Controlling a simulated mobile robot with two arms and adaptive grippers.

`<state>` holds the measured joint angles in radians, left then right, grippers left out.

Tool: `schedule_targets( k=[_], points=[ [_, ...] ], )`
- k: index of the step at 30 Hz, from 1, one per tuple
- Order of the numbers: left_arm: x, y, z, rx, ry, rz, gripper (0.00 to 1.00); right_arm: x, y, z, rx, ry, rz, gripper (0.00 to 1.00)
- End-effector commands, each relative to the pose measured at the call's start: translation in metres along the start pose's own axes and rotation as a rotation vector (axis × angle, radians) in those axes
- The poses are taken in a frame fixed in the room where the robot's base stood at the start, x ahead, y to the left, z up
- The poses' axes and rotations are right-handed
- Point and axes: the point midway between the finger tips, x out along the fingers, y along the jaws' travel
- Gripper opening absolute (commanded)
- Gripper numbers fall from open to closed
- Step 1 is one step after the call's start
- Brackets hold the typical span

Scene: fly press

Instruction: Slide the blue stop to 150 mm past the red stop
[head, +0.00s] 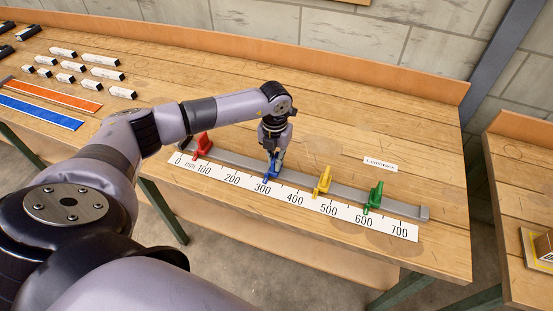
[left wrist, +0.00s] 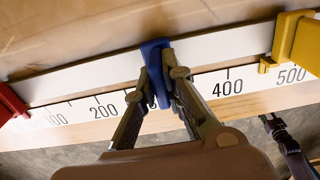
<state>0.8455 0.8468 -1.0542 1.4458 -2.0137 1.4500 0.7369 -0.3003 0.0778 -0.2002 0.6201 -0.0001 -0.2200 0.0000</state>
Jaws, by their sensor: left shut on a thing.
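The blue stop (head: 272,166) sits on the grey rail (head: 330,187), with its foot close to the 300 label. My left gripper (head: 275,151) comes down from above and is shut on the blue stop; in the left wrist view its fingers (left wrist: 163,88) straddle the blue stop (left wrist: 153,52). The red stop (head: 202,146) is to the left, between 0 and 100; part of it shows in the left wrist view (left wrist: 10,104). The scale (head: 297,198) runs along the rail's front. In the left wrist view the gripper hides the 300 label, so I cannot tell the exact reading.
To the right on the rail stand the yellow stop (head: 323,181) and the green stop (head: 374,196). A small label card (head: 380,164) lies behind the rail. White blocks (head: 103,59) and an orange strip (head: 63,97) lie at the left. The rail between red and blue is clear.

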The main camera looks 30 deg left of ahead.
Motion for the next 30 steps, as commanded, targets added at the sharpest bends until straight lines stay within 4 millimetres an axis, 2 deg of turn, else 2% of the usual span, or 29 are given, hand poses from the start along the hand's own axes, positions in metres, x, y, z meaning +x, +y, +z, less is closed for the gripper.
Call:
schedule_targets(
  k=[6,9,12,15,23,24,30],
  points=[
    [0.002,0.056,0.001,-0.008,0.000,0.009,0.00,0.012,0.003,0.002,-0.001,-0.001,0.003,0.30],
    [0.002,0.077,0.001,-0.007,0.000,0.008,0.00,0.017,0.004,0.002,-0.001,-0.001,0.005,0.30],
    [0.001,0.091,0.000,-0.005,0.001,0.006,0.00,0.020,0.004,0.003,-0.001,-0.001,0.005,0.30],
    [0.000,0.097,0.000,-0.002,0.000,0.006,0.00,0.020,0.004,0.003,-0.001,-0.001,0.005,0.30],
    [-0.001,0.097,0.000,0.000,0.000,0.005,0.00,0.019,0.004,0.003,-0.001,-0.001,0.005,0.30],
    [-0.001,0.097,0.000,-0.001,0.000,0.005,0.11,0.019,0.004,0.002,-0.001,-0.001,0.005,0.30],
    [-0.001,0.096,0.000,-0.001,0.000,0.004,0.24,0.019,0.003,0.002,-0.001,-0.001,0.004,0.30]
  ],
)
